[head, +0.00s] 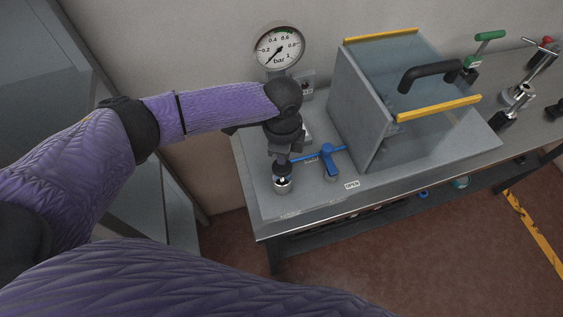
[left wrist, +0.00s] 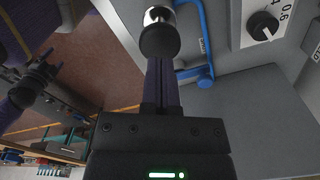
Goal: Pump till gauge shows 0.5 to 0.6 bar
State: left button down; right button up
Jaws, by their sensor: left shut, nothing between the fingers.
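The round pressure gauge (head: 278,47) stands at the back left of the bench. Its needle points to the lower left, at the low end of the scale; the exact reading is too small to tell. My left gripper (head: 284,163) is shut and empty, pointing down right over the pump's black-topped knob (head: 283,184). In the left wrist view the knob (left wrist: 160,38) is at the tips of the shut fingers (left wrist: 162,65); I cannot tell whether they touch. A dark shape at the left of that view looks like my right gripper (left wrist: 42,72), its fingers unclear.
A blue valve lever (head: 328,155) is close right of the pump, beside an "OPEN" label (head: 352,184). A grey chamber (head: 358,115) with a clear lid and black handle (head: 430,72) stands right of it. Clamps (head: 520,93) stand further right. The bench's front strip is clear.

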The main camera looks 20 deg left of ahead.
aim_at(282, 166)
dwell(0.6)
pick_arm(q)
jog(key=shift+f+b, duration=0.45)
jog(key=shift+f, duration=0.2)
jog(key=shift+f+b, duration=1.15)
jog(key=shift+f, duration=0.75)
notch_tip(282, 166, up, 5)
jog(key=p, duration=0.3)
jog(key=shift+r, duration=0.15)
